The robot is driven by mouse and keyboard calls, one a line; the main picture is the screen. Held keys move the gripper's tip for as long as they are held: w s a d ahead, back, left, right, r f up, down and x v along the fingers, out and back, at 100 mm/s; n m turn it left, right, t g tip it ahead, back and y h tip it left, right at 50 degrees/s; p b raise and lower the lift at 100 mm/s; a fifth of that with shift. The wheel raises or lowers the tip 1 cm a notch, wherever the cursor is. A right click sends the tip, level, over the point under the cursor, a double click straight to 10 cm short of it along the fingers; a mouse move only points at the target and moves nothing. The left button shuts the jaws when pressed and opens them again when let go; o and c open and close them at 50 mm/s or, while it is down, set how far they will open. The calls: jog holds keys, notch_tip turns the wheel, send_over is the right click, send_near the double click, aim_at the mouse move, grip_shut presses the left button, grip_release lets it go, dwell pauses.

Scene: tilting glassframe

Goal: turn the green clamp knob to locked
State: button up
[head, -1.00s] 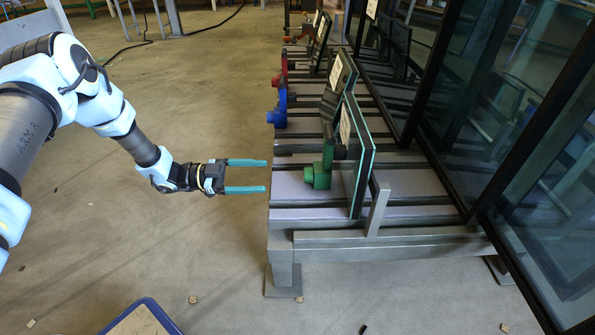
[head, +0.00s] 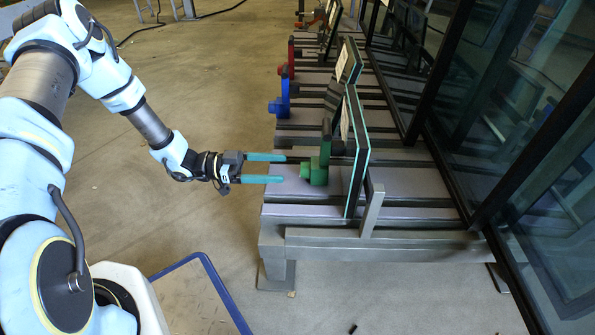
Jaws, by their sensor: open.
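The green clamp knob (head: 314,172) sits low on the rack, at the left face of the nearest glass pane (head: 357,155). A dark green upright part (head: 326,140) rises from it. My gripper (head: 284,168) is open and empty, with its two teal fingers pointing right toward the knob. The fingertips are just left of the knob and appear apart from it, one farther back and one nearer the front. The exact gap in depth is hard to tell.
A blue clamp (head: 280,103) and a red clamp (head: 287,68) stand farther back along the slatted rack (head: 290,210). A metal post (head: 373,209) stands at the front right of the pane. Large dark-framed glass panels (head: 480,120) fill the right. Floor at left is open.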

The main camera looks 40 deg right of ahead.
aim_at(294, 178)
jog(key=shift+b+x, duration=0.7)
jog(key=shift+x, duration=2)
jog(key=shift+c, duration=0.4)
grip_shut()
